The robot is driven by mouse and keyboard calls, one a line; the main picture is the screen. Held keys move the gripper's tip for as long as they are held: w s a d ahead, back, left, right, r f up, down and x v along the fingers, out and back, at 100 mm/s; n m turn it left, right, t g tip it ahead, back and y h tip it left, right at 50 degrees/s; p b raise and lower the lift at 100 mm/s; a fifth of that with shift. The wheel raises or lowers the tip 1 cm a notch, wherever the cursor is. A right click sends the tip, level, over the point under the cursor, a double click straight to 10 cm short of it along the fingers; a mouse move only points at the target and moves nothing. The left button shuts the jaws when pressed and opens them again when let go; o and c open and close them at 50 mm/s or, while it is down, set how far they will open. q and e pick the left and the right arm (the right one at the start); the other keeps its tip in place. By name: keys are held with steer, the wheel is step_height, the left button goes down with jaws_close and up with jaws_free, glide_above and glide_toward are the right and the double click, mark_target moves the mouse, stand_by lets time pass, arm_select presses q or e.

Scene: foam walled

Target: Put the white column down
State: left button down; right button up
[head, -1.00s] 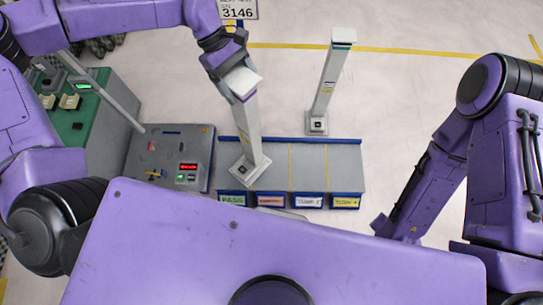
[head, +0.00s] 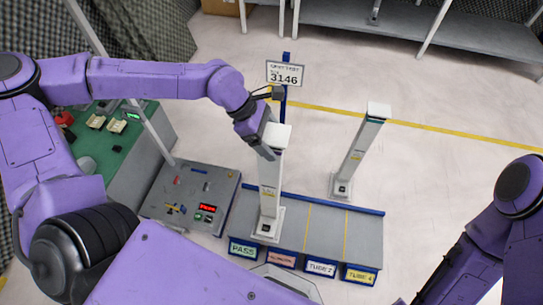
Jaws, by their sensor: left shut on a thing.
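The white column (head: 269,190) has a pale square cap and a wider square foot. It stands close to upright, with its foot at the front of the grey bench (head: 364,230), around the border of the PASS lane and the red-labelled lane. I cannot tell whether the foot rests fully on the bench. My left gripper (head: 270,146) is shut on the column's upper part, just under the cap. My right arm shows at the lower right, with its gripper out of view.
A second white column (head: 358,158) stands behind the bench on the right. A grey control panel (head: 190,196) with a red display lies left of the bench. A sign reading 3146 (head: 285,74) stands behind. The bench's right lanes are bare, and open floor lies to the right.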

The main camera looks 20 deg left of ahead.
arm_select(q)
steer(key=w+d+f, duration=0.7)
steer(key=w+f, duration=0.1)
steer(key=f, duration=0.3)
steer(key=shift+f, duration=0.15)
jaws_free()
steer(key=shift+f, duration=0.1)
steer(key=v, duration=1.2)
steer(key=shift+s, duration=0.1)
